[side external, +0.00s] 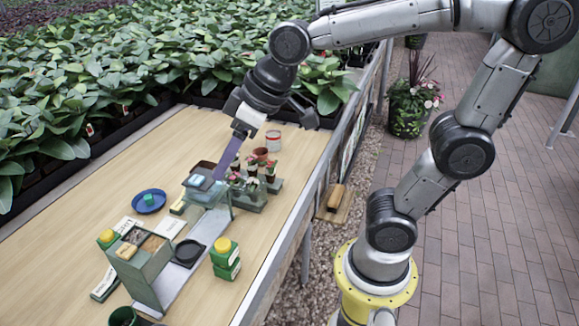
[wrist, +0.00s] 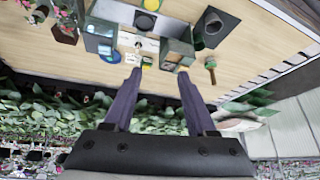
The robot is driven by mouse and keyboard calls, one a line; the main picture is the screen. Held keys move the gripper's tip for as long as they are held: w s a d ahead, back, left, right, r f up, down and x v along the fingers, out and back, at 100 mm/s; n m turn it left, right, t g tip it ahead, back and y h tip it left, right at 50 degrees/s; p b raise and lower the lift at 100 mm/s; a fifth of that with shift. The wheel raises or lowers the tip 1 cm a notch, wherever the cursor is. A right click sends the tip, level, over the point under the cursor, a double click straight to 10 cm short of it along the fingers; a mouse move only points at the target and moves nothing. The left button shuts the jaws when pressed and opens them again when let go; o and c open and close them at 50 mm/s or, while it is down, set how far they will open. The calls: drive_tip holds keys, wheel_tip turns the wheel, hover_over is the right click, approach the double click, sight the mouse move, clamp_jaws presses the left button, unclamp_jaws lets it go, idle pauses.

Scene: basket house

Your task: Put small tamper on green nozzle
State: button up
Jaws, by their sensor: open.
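My gripper (side external: 223,172) is open. Its long purple fingers point down over the bench beside a grey-blue stand (side external: 207,190). In the wrist view, the fingertips (wrist: 160,68) are spread wide with nothing held between them. A small green piece (side external: 150,199), possibly the green nozzle, sits on a round blue dish (side external: 147,206) left of the gripper, apart from it. I cannot identify the small tamper with certainty.
A grey-green bin (side external: 146,279) with compartments stands at the front, near a black round tray (side external: 188,253). Small potted plants (side external: 252,169) stand behind the gripper. Dense leafy plants border the bench. Wood at the left is clear.

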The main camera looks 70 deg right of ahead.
drive_tip(key=s+d+f+m+h, duration=0.1)
drive_tip(key=s+d, duration=0.5)
drive_tip(key=s, duration=0.6)
wheel_tip(320, 180, down, 2)
drive_tip(key=shift+f+m+h, duration=0.2)
drive_tip(key=shift+m+h, duration=0.1)
drive_tip(key=shift+m, duration=0.6)
